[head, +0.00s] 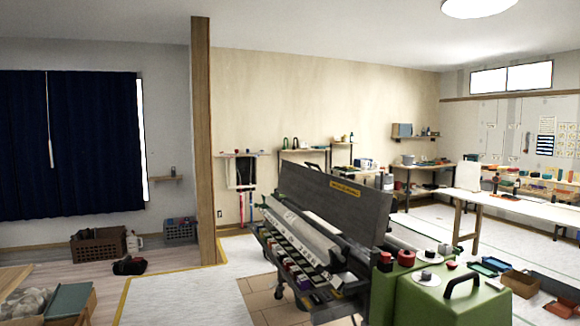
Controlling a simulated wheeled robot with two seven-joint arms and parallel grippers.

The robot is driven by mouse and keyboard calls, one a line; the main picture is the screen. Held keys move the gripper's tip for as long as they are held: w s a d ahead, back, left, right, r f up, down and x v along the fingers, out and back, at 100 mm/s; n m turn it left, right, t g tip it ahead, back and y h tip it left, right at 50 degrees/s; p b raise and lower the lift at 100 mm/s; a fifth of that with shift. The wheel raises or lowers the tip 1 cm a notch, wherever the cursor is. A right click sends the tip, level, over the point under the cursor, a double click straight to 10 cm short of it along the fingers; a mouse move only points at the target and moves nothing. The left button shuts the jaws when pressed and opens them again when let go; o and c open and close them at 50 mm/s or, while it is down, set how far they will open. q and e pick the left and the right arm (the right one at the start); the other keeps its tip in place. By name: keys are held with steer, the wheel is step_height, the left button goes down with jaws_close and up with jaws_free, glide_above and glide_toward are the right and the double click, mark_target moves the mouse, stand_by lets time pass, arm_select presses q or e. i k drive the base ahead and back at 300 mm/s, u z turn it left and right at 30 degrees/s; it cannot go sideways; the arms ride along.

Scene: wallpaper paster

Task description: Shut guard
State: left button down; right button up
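The wallpaper paster (300,247) stands at centre right, running away from me at an angle. Its guard appears to be the long dark grey panel (334,205) with a yellow label, standing up and leaning back along the machine's far side. Below it the long pale rollers and a row of small coloured parts are exposed. A green end housing (437,299) with a black handle (462,286) is at the near end. Neither of my grippers shows in this view, so nothing touches the guard in the picture.
A wooden post (203,140) stands left of the machine. A brown basket (98,244) and a dark object (129,265) lie on the floor at left. A white worktable (510,203) stands at right. Pale floor (185,296) in front of the machine's left side is clear.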

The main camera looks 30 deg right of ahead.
mark_target(361, 212)
steer(key=z, duration=0.05)
steer(key=i, duration=1.9)
steer(key=z, duration=1.3)
steer(key=i, duration=1.1)
steer(key=z, duration=1.2)
